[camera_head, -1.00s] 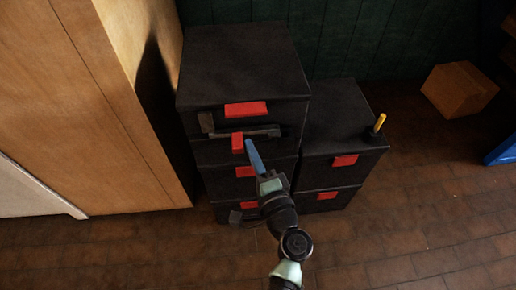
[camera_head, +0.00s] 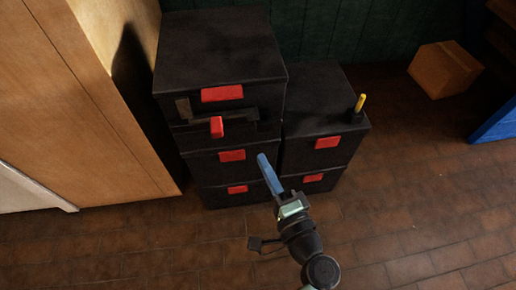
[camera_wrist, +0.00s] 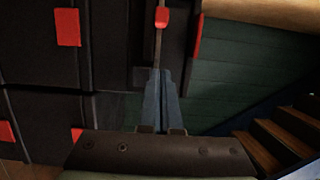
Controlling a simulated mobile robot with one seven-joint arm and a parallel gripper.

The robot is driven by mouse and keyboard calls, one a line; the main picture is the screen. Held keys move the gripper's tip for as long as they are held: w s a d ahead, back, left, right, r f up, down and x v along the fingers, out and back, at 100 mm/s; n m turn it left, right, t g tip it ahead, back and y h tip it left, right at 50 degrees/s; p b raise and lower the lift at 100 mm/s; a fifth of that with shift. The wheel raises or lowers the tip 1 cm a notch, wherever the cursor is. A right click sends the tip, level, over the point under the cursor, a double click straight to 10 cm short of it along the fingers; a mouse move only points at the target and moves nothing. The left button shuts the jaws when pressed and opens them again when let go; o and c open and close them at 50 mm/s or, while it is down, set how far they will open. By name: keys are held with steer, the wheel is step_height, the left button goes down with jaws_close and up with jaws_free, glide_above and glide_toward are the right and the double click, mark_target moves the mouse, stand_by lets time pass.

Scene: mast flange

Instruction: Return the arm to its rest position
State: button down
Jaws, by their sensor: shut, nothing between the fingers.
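My gripper (camera_head: 264,160) is in front of the stacked black boxes in the head view, with its blue fingers together and nothing between them. Its fingers also show in the wrist view (camera_wrist: 158,75), pointing toward the dark boxes and a red tab (camera_wrist: 162,17). In the head view the arm reaches up from the bottom right. The gap between the fingertips and the box fronts is hard to judge.
The tall black stack (camera_head: 215,55) has red labels and a protruding red tab (camera_head: 217,127). A shorter stack (camera_head: 325,110) carries a yellow-handled item (camera_head: 360,104). A wooden cabinet (camera_head: 100,120) stands left, a cardboard box (camera_head: 445,68) back right. Brick floor (camera_head: 420,220) at right is clear.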

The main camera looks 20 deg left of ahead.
steer(key=shift+s+d, duration=0.15)
steer(key=shift+d, duration=0.05)
stand_by(0.5)
steer(key=w+d+r+n+t+h, duration=0.2)
steer(key=w+r+n, duration=0.1)
steer(key=r, duration=0.7)
steer(key=w+d+r+n+t+h, duration=0.1)
steer(key=w+r+n+t+h, duration=0.2)
steer(key=r, duration=0.7)
steer(key=w+d+r+n+t+h, duration=0.15)
steer(key=w+r, duration=0.25)
steer(key=r, duration=0.7)
steer(key=s+d+r+t+h, duration=0.25)
steer(key=s+r, duration=0.25)
steer(key=r, duration=0.4)
steer(key=s+d+r+t+h, duration=0.2)
steer(key=s+r+t, duration=0.2)
steer(key=r, duration=0.4)
steer(key=s+d+r+t+h, duration=0.3)
steer(key=s+r, duration=0.2)
steer(key=r, duration=0.4)
step_height(320, 180, up, 28)
steer(key=w+p, duration=0.1)
steer(key=p, duration=2.9)
steer(key=shift+w+a+n+g+y, duration=0.2)
steer(key=shift+n+g+y, duration=0.1)
steer(key=shift+n, duration=0.15)
